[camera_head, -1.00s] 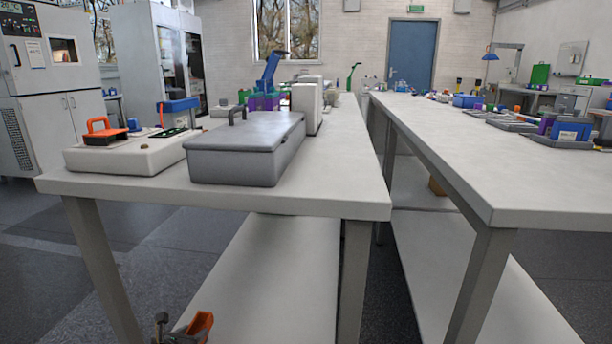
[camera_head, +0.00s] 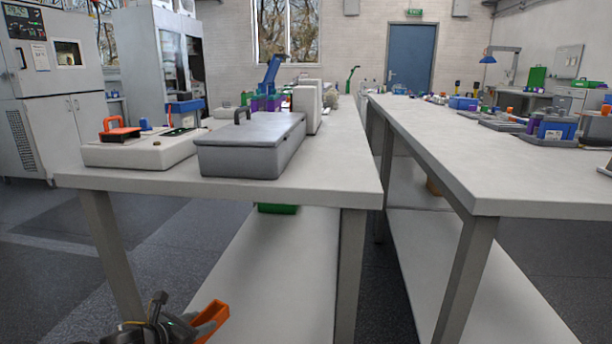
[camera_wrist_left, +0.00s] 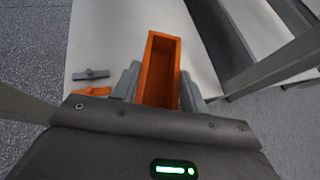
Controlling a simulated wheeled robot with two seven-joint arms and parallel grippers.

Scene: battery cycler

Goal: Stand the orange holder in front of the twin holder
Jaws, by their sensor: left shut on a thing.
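The orange holder (camera_head: 212,318) is a narrow open-topped box, low at the bottom of the head view. My left gripper (camera_head: 197,322) is shut on it and holds it in front of the near end of the left table. In the left wrist view the orange holder (camera_wrist_left: 150,75) sits between the two grey fingers (camera_wrist_left: 158,88), its hollow inside showing. I cannot pick out the twin holder for certain in either view. My right gripper is not in view.
The left table (camera_head: 240,190) bears a grey lidded case (camera_head: 250,155) and a white unit (camera_head: 150,157) with orange and blue parts.

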